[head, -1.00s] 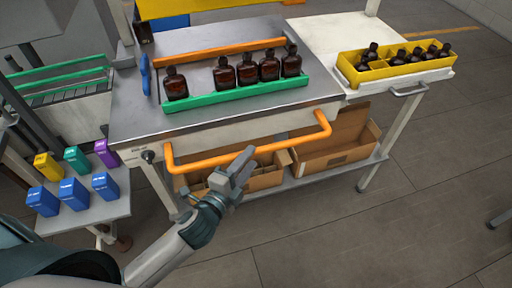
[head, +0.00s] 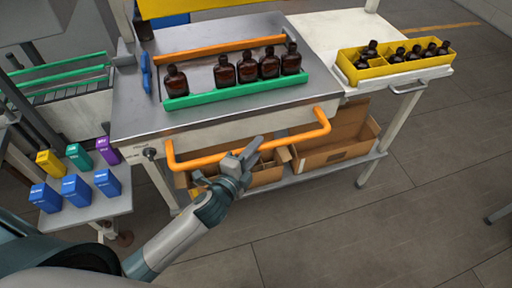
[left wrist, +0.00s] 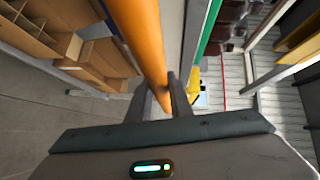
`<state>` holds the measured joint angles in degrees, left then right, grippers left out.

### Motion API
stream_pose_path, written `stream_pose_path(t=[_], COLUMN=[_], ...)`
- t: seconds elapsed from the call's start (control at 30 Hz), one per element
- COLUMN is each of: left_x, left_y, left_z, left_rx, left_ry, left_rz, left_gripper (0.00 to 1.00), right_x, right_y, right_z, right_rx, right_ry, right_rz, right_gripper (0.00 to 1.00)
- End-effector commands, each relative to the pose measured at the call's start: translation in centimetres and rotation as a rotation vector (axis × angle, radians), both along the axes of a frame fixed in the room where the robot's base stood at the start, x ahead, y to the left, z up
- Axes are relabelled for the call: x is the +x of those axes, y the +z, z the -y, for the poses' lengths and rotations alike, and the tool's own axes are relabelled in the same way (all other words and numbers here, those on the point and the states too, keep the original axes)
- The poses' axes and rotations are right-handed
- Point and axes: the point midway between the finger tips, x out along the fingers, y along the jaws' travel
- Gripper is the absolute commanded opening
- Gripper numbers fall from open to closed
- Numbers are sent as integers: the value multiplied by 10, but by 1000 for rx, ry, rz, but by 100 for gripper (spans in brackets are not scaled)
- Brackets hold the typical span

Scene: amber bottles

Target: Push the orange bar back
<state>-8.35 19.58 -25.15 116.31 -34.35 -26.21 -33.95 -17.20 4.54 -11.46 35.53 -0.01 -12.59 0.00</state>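The orange bar (head: 205,161) runs along the front of the grey workbench, its ends bent back to the bench. In the left wrist view the bar (left wrist: 140,35) comes down from the top and reaches between the fingers. My left gripper (head: 245,151) is at the middle of the bar's front stretch. In the left wrist view its two fingers (left wrist: 160,98) stand apart, one on each side of the bar. I cannot tell whether they touch it. My right gripper is not in view.
Several amber bottles (head: 247,69) stand on the bench (head: 135,110) behind a green rail (head: 240,94). A yellow crate (head: 435,66) holds more bottles at right. Cardboard boxes (head: 330,153) sit on the shelf below. Coloured boxes (head: 76,190) stand at left. Floor at right is mostly clear.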

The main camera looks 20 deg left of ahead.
Motion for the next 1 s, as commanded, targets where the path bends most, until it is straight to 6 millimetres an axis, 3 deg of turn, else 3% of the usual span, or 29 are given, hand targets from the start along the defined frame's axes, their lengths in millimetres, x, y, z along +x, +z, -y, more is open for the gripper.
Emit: stream_pose_path(t=[0.17, 0.5, 0.83, 0.87, 0.9, 1.0], left_x=[4, 36, 39, 39, 39, 39], left_y=[-1, -1, 0, 0, 0, 0], left_z=[-3, -24, -28, -28, -28, -27], left_rx=[2, 2, 3, 3, 2, 2], left_ry=[0, 0, 4, 4, 4, 3], left_rz=[-2, -2, 0, 0, 1, 0], left_gripper=[0, 0, 0, 23, 33, 37], right_x=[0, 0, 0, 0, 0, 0], right_y=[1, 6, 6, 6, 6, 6], right_z=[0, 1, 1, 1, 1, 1], right_rx=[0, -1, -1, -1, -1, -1], right_ry=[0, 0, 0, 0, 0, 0], right_rz=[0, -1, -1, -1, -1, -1], right_gripper=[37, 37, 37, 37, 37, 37])
